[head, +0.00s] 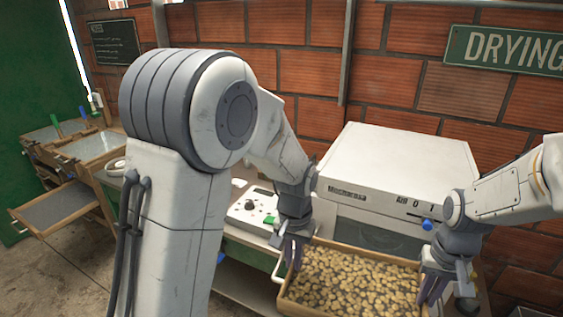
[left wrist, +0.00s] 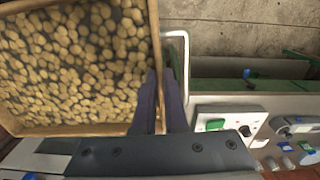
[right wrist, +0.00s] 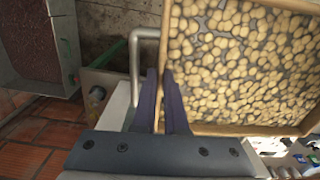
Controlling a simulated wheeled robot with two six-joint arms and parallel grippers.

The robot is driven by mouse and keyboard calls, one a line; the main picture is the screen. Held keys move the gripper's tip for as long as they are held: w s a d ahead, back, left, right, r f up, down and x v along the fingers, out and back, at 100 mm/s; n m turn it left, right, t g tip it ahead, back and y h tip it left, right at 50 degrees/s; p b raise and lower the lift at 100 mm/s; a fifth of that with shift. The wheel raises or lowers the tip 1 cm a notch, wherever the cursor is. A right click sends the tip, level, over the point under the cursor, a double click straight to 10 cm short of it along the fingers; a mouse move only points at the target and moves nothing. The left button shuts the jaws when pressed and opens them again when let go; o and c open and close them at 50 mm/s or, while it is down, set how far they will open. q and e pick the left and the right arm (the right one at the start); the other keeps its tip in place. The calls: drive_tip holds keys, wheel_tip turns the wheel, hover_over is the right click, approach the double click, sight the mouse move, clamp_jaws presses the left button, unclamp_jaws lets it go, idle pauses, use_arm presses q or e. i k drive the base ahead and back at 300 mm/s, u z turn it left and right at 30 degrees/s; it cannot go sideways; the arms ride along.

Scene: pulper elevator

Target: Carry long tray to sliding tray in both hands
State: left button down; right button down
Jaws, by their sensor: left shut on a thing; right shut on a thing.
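The long tray (head: 365,252) is a wood-rimmed tray full of pale tan beans, in front of the white machine in the head view. My left gripper (head: 292,252) is shut on its left end wall; the left wrist view shows the fingers (left wrist: 160,95) either side of that rim (left wrist: 155,40). My right gripper (head: 433,285) is shut on the opposite end wall, also seen in the right wrist view (right wrist: 162,90). The tray looks about level. A wood-framed tray (head: 55,207), apparently the sliding tray, juts out from the bench at far left and looks empty.
The white machine (head: 400,160) stands behind the long tray. A control panel (head: 252,207) lies left of it. Metal U-shaped handles (left wrist: 186,60) stand just outside each tray end. A bin of dark stuff (right wrist: 40,40) is at the right wrist view's upper left. Floor is clear near the far-left bench.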

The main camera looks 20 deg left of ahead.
sight(51, 211)
drive_tip(key=u, duration=2.85)
drive_tip(key=i, duration=4.55)
